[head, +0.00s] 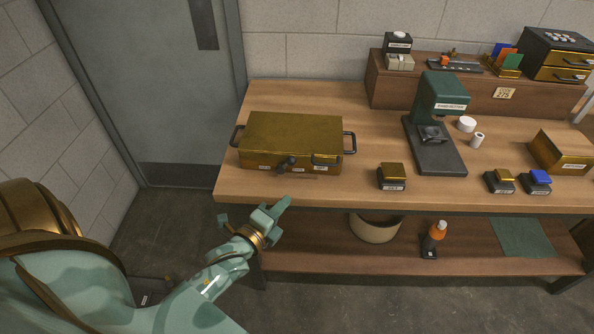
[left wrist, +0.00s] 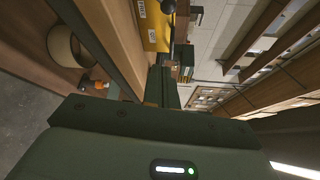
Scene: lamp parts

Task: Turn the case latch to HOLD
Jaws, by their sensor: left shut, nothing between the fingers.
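The case (head: 293,132) is a closed, brass-coloured box with dark side handles, lying on the left part of the bench. A dark latch with a round knob (head: 283,162) sits on its front face, among small white labels too small to read. In the left wrist view the case (left wrist: 151,30) shows as a yellow face, with the dark latch knob (left wrist: 168,6) at the top edge. My left gripper (head: 284,204) is shut and empty, in front of the bench edge, below and apart from the latch. Its fingers (left wrist: 160,78) point toward the case. My right gripper is out of view.
The wooden bench (head: 229,192) has a green stamping press (head: 442,95) right of the case. Small stamps (head: 392,177) stand near the front edge. A beige ring (head: 374,228) and an orange-topped bottle (head: 434,237) are on the lower shelf. Bench room left of the case is narrow.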

